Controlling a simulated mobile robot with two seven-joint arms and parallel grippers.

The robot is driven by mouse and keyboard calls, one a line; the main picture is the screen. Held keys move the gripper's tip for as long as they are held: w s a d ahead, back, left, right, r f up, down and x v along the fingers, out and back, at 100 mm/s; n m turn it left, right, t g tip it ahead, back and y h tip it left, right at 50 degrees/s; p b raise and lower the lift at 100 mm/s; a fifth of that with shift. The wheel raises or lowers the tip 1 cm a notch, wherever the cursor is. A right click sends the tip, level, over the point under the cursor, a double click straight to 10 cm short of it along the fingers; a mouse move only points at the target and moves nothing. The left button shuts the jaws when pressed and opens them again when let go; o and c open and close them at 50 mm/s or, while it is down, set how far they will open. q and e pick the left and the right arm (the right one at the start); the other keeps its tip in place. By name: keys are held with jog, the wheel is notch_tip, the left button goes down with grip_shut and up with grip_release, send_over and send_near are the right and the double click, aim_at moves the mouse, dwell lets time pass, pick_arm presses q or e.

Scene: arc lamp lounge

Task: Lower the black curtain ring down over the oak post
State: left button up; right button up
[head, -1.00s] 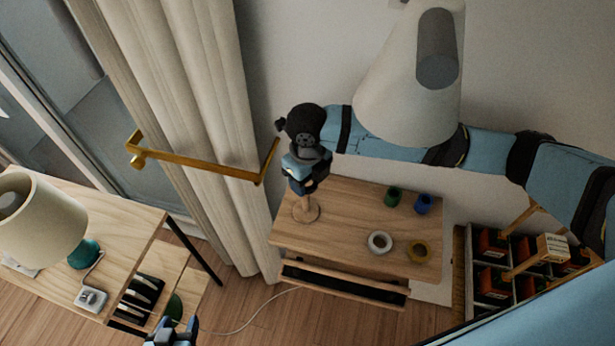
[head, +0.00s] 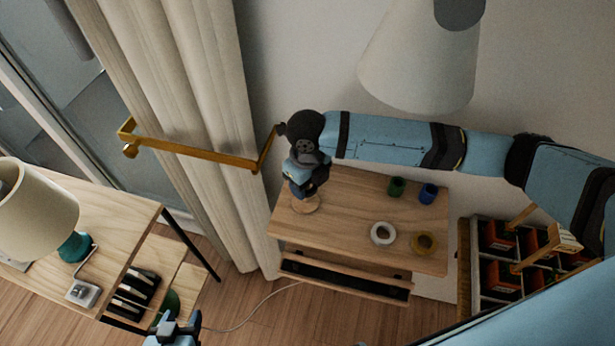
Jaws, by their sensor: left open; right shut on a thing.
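The oak post stands at the left end of the wooden table (head: 345,228). Only its round base (head: 306,206) shows clearly, because my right gripper (head: 306,190) covers the stem from above. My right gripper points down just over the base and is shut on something. The black curtain ring cannot be told apart from the dark fingers, so I cannot see whether it is around the post. My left gripper (head: 178,326) is open at the bottom edge of the view, away from the table.
A green cup (head: 397,186), a blue cup (head: 428,193), a white ring (head: 382,233) and a yellow ring (head: 424,243) sit on the table's right half. A brass rod (head: 195,151) and curtain (head: 195,90) are left. A white lamp shade (head: 415,60) hangs above my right arm.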

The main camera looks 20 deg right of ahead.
jog(key=shift+f, duration=0.25)
jog(key=o, duration=1)
jog(key=shift+r, duration=0.1)
